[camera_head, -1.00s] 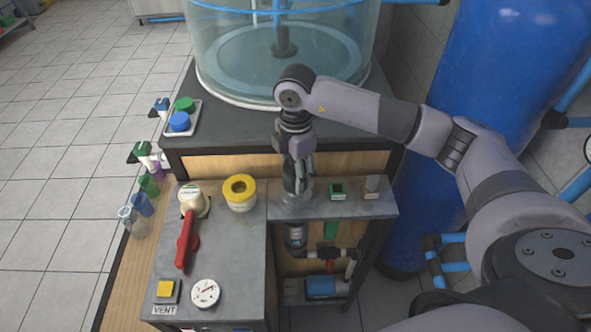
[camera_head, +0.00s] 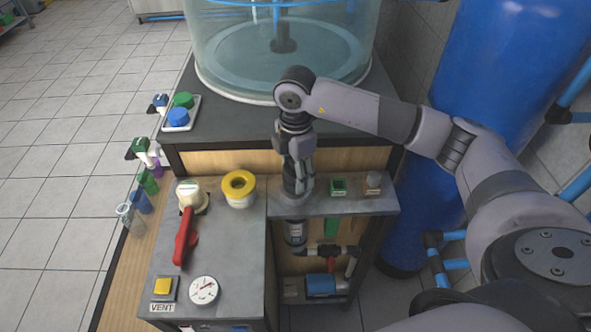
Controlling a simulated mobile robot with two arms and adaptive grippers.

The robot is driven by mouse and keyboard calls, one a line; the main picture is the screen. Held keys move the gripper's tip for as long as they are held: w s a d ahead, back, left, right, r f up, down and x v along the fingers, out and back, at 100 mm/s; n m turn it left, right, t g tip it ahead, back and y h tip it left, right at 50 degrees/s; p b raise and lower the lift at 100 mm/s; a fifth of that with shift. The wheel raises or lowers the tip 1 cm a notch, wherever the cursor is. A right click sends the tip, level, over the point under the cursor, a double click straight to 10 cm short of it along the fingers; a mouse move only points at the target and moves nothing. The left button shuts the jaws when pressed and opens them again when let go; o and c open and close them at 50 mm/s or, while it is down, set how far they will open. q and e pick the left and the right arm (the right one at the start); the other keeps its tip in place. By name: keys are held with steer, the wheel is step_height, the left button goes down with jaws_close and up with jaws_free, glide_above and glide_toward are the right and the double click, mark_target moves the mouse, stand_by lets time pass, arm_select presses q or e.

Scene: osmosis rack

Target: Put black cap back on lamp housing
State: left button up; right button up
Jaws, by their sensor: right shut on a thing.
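My right gripper (camera_head: 297,190) points straight down over the narrow grey shelf, with its fingertips close to the shelf top. It is shut on a dark piece that looks like the black cap, mostly hidden between the fingers. A grey cylinder with a label (camera_head: 295,231), which may be the lamp housing, shows under the shelf, directly below the gripper. The gripper hides its top, so I cannot tell whether the cap touches it. My left gripper is not in view.
A red lever (camera_head: 184,238) and a gauge (camera_head: 203,290) lie left. A glass tank (camera_head: 285,55) stands behind.

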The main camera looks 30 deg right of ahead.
steer(key=shift+f, duration=0.1)
steer(key=shift+f+b, duration=0.3)
steer(key=shift+b, duration=0.05)
stand_by(0.3)
steer(key=o, duration=1.2)
steer(key=shift+o, duration=0.6)
steer(key=o, duration=0.5)
steer(key=shift+c, duration=0.2)
steer(key=shift+r, duration=0.1)
